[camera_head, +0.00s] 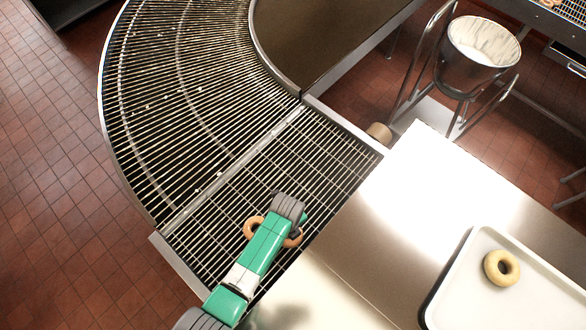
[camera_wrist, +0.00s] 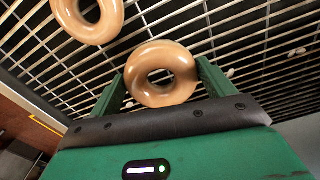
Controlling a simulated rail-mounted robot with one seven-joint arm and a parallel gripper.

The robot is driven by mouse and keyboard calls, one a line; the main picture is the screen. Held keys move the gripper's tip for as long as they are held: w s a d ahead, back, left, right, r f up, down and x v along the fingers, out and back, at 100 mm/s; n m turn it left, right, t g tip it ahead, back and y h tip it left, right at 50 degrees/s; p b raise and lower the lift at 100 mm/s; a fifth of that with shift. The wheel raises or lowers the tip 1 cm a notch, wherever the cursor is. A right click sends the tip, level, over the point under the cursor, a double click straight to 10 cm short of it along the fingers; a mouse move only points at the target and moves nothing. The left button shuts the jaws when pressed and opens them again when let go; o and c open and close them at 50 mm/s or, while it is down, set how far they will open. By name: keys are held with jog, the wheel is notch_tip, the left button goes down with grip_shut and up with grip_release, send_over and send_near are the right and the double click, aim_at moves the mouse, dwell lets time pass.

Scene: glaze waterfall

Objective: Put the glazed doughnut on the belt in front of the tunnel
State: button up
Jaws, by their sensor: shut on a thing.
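My gripper (camera_wrist: 162,82) points down over the straight wire belt (camera_head: 322,157), its two green fingers on either side of a shiny glazed doughnut (camera_wrist: 162,95). A second glazed doughnut (camera_wrist: 85,33) lies on the wires to the upper left in the wrist view. In the head view my arm partly covers two doughnuts, one at its left (camera_head: 248,228) and one at its right (camera_head: 293,241). I cannot tell for sure which of these is held. The fingertips are hidden there. Whether the held doughnut touches the wires is unclear. I see no tunnel.
The straight belt joins a curved belt (camera_head: 150,90) at the upper left. A steel table (camera_head: 400,200) stands at the right, with a white tray (camera_head: 470,300) bearing a pale doughnut (camera_head: 487,268). A bucket (camera_head: 470,66) stands in a metal stand behind. The belt beyond my gripper is clear.

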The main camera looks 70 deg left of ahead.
jog(key=a+b, duration=0.1)
jog(key=b, duration=0.1)
jog(key=w+a+f+b, duration=0.1)
jog(key=a+b, duration=0.1)
jog(key=w+a+f+b, duration=0.1)
jog(key=a+b, duration=0.1)
jog(key=shift+w+a+b, duration=0.2)
jog(key=shift+a+b, duration=0.05)
jog(key=shift+b, duration=0.1)
jog(key=b, duration=0.9)
send_over(291, 193)
jog(key=d, duration=0.1)
jog(key=shift+s, duration=0.3)
jog(key=shift+w+a+r, duration=0.15)
jog(key=shift+a+r, duration=0.1)
jog(key=shift+w+a+f+b, duration=0.15)
jog(key=shift+a+f+b, duration=0.1)
jog(key=shift+b, duration=0.6)
notch_tip(291, 193, down, 3)
jog(key=b, duration=0.3)
jog(key=shift+w+a+b, duration=0.1)
jog(key=shift+a+b, duration=0.05)
jog(key=shift+b, duration=0.15)
jog(key=shift+f, duration=0.3)
jog(key=shift+r, duration=0.35)
jog(key=shift+f, duration=0.2)
jog(key=o, duration=0.9)
notch_tip(291, 193, up, 12)
jog(key=p, duration=0.2)
jog(key=shift+r, duration=0.2)
